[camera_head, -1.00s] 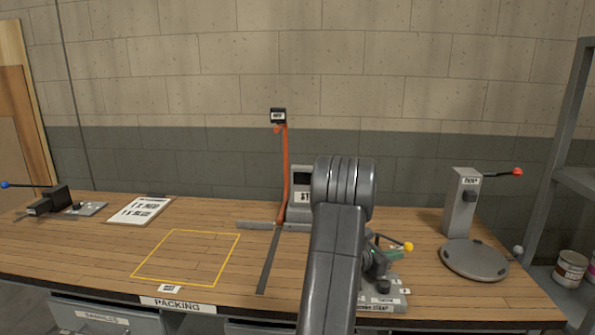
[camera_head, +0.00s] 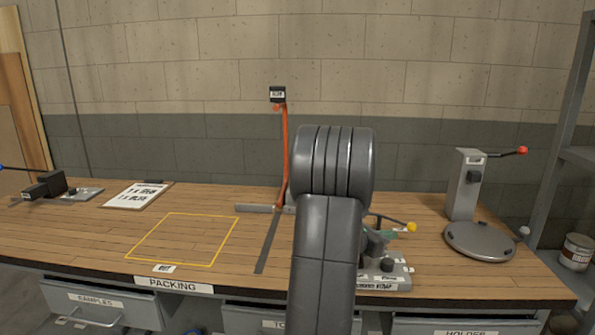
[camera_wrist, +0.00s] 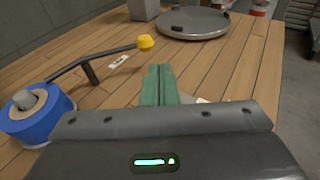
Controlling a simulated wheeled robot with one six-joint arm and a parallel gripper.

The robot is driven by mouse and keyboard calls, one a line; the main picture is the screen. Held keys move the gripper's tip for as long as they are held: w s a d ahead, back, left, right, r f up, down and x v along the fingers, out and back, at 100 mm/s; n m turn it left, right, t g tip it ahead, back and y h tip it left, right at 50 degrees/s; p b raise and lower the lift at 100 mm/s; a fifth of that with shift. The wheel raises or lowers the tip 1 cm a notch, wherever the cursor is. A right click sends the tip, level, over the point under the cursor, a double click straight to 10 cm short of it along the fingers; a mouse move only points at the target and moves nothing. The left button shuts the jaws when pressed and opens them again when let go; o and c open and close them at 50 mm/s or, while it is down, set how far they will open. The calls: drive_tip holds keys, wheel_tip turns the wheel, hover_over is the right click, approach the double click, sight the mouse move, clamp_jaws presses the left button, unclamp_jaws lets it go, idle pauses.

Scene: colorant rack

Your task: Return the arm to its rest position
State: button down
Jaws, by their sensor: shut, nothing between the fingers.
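My arm stands upright in the middle of the head view and hides part of the bench behind it. My gripper shows in the wrist view (camera_wrist: 158,72) as two green fingers side by side, shut with nothing between them. In the head view the gripper is mostly hidden behind my arm. The fingers are over the bench, close to a device with a yellow-knobbed lever (camera_head: 411,227). That lever also shows in the wrist view (camera_wrist: 145,42), left of the fingers, with a blue roll (camera_wrist: 38,118) at the lower left.
The wooden bench (camera_head: 90,225) has a yellow-outlined square (camera_head: 185,240) that is empty. A post with a red-knobbed lever and round plate (camera_head: 480,241) stands at the right. An orange upright (camera_head: 285,160) rises behind my arm. A clipboard (camera_head: 138,195) lies at the left.

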drive_tip(key=v, duration=0.3)
drive_tip(key=shift+a, duration=0.15)
drive_tip(key=p+x, duration=0.1)
drive_tip(key=x, duration=0.9)
drive_tip(key=shift+r, duration=0.15)
drive_tip(key=shift+p, duration=1)
drive_tip(key=shift+w+f+p, duration=0.15)
drive_tip(key=shift+f+p, duration=0.05)
drive_tip(key=shift+p, duration=0.7)
